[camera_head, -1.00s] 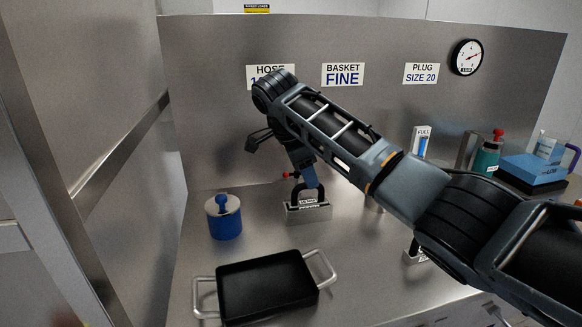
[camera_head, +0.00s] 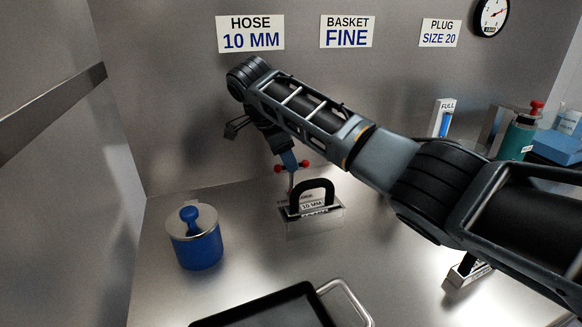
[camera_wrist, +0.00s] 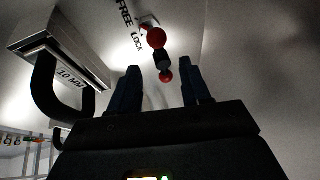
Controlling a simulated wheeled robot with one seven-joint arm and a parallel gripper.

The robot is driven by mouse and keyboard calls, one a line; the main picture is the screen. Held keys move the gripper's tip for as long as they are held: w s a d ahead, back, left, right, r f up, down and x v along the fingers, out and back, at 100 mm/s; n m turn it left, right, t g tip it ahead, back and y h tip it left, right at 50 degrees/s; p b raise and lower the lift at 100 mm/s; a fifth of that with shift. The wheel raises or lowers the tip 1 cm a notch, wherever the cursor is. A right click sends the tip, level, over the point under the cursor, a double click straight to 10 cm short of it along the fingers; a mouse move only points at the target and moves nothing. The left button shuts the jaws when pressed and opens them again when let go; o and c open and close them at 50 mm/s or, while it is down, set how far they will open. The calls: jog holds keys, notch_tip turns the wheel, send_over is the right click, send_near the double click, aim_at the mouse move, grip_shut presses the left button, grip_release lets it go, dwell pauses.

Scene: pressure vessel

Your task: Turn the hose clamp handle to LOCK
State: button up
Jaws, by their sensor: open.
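The hose clamp handle (camera_head: 292,168) is a short bar with a red ball at each end, behind the black 10 MM hose loop. In the wrist view the handle (camera_wrist: 163,58) points away from me, nearly in line with my fingers. My gripper (camera_wrist: 161,76) is open, with one dark blue finger on each side of the handle's nearer ball. I cannot tell whether either finger touches it. In the head view my gripper (camera_head: 289,160) points down at the handle.
The black hose loop (camera_head: 313,188) stands on a grey 10 MM block close by my gripper; it shows at left in the wrist view (camera_wrist: 45,88). A blue lidded pot (camera_head: 198,250) is at left, and a black tray (camera_head: 265,310) in front. The back wall carries a HOSE 10 MM sign (camera_head: 250,34).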

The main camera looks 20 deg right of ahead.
aim_at(292, 176)
jog(key=x, duration=0.4)
jog(key=shift+d+f, duration=0.1)
jog(key=shift+f, duration=0.3)
grip_shut()
